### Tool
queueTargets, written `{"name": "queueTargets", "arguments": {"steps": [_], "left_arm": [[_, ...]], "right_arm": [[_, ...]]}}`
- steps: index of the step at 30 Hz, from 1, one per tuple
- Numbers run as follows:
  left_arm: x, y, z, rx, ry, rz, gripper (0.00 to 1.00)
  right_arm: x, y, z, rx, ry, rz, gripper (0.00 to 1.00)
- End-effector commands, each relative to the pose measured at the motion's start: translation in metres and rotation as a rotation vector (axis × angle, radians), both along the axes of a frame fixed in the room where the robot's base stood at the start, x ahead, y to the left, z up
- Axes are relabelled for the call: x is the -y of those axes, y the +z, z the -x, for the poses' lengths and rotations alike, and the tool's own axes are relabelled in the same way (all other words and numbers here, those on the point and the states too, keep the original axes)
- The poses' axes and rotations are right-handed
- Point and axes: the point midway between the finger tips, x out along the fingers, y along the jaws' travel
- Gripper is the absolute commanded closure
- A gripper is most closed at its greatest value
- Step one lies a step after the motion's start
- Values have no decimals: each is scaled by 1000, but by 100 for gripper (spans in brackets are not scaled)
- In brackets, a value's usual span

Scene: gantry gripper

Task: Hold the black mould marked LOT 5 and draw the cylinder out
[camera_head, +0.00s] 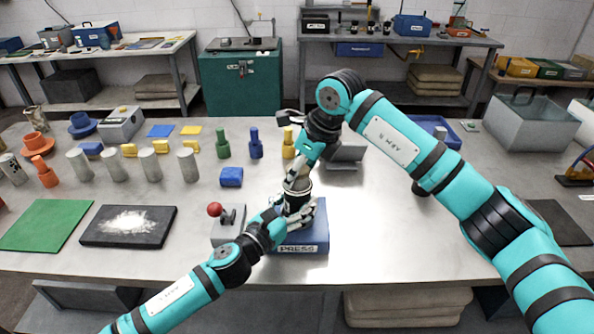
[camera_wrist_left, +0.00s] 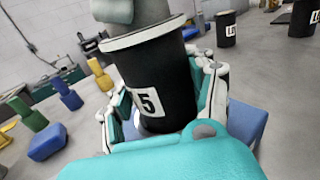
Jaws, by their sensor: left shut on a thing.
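The black mould (camera_wrist_left: 152,85) has a pale rim and a white label on which I can read a 5; the rest of the label is turned away. In the head view the mould (camera_head: 293,207) stands upright over the blue PRESS block (camera_head: 303,248). My left gripper (camera_head: 296,213) is shut around its side. A grey cylinder (camera_wrist_left: 152,15) rises from the mould's mouth in the left wrist view. My right gripper (camera_head: 299,184) is directly above the mould, at the cylinder. Its fingers are too small and overlapped to show their grip.
A red-knobbed lever (camera_head: 215,210) stands just left of the press. Grey cylinders (camera_head: 188,165) and coloured pieces stand farther left and behind. A dark powdered mat (camera_head: 100,237) and green mat (camera_head: 47,226) lie left. The front right tabletop is mostly clear beneath my right arm.

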Motion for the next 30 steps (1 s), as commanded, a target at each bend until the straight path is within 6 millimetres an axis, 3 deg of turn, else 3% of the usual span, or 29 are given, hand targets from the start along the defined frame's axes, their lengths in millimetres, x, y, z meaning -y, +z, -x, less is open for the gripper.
{"name": "queueTargets", "arguments": {"steps": [1, 6, 30], "left_arm": [[0, 0, 0, 0, 0, 0, 76], [0, 0, 0, 0, 0, 0, 76], [0, 0, 0, -1, 0, -1, 76]], "right_arm": [[0, 0, 0, 0, 0, 0, 79], [0, 0, 0, 1, 0, 0, 100], [0, 29, 0, 2, 0, -1, 100]]}}
